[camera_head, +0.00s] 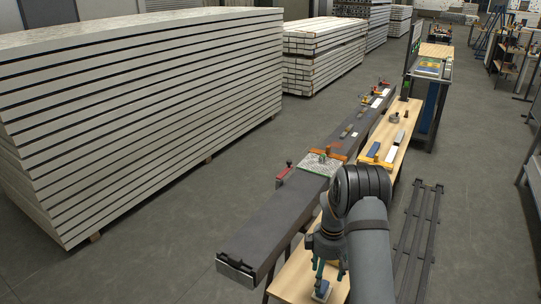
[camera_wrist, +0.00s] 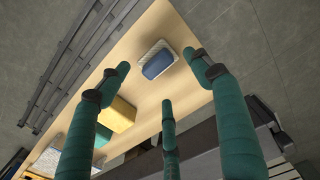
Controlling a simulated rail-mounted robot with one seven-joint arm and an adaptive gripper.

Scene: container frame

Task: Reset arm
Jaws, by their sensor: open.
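My gripper (camera_head: 328,270) hangs over the near end of the wooden table (camera_head: 290,283), pointing down, with its green fingers spread apart. In the wrist view, my gripper (camera_wrist: 163,78) is open, with nothing between its fingers. A small blue block with a pale base (camera_wrist: 158,66) lies on the wooden surface (camera_wrist: 185,25) beyond the fingertips. It also shows below the gripper in the head view (camera_head: 322,291). My arm hides part of the table in the head view.
A long dark beam (camera_head: 265,225) runs beside the table, with a patterned plate (camera_head: 322,164) and clamps on it. A yellow block (camera_wrist: 118,115) sits near the left finger. A dark rack (camera_head: 420,230) lies on the floor at right. Stacked panels (camera_head: 150,100) fill the left.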

